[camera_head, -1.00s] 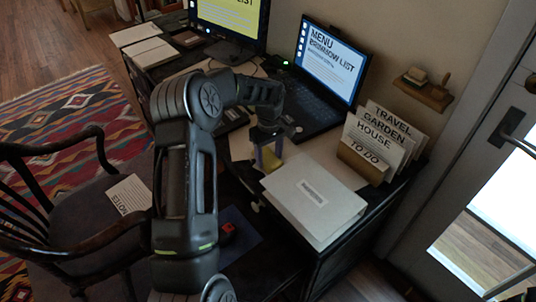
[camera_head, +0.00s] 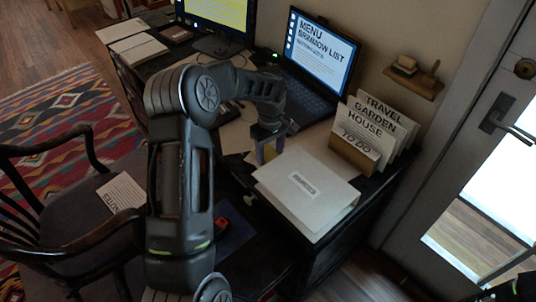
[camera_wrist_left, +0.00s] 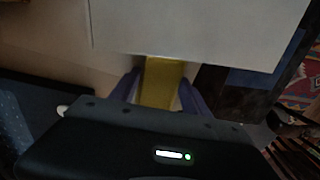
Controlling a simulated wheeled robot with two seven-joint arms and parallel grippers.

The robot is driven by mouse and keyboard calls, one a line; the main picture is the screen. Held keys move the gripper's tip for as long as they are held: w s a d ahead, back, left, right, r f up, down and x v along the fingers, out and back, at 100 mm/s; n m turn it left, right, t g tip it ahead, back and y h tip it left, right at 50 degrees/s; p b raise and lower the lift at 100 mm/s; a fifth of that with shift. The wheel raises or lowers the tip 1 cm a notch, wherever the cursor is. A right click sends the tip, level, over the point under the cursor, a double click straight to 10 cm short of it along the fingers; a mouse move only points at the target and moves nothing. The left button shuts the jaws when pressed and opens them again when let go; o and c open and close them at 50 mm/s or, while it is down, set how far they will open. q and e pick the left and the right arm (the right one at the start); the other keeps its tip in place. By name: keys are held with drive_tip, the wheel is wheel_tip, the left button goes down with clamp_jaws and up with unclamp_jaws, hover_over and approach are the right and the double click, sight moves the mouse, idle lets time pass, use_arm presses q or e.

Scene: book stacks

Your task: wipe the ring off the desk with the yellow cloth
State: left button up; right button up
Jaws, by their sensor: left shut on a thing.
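My left gripper (camera_head: 267,151) is over the desk (camera_head: 236,134), close beside the far-left corner of a white binder. Its purple fingers are shut on the yellow cloth (camera_wrist_left: 161,84), which shows between them in the left wrist view. I cannot tell whether the cloth touches the desk. I cannot make out the ring in either view. My right gripper cannot be made out.
The white binder (camera_head: 305,188) lies at the desk's front edge. Behind it a holder (camera_head: 355,158) has upright cards. A laptop (camera_head: 318,62) and a monitor (camera_head: 217,18) stand at the back. A chair (camera_head: 70,215) is at the left.

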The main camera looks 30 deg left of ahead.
use_arm(q)
drive_tip(key=shift+w+d+f, duration=0.1)
drive_tip(key=shift+w, duration=0.2)
drive_tip(key=shift+w+a, duration=0.35)
drive_tip(key=shift+a, duration=0.35)
drive_tip(key=shift+w+a, duration=0.25)
drive_tip(key=shift+a, duration=0.95)
drive_tip(key=shift+w+a, duration=0.25)
drive_tip(key=shift+a, duration=0.65)
drive_tip(key=shift+w+a, duration=0.2)
drive_tip(key=shift+a, duration=0.7)
drive_tip(key=shift+a, duration=0.1)
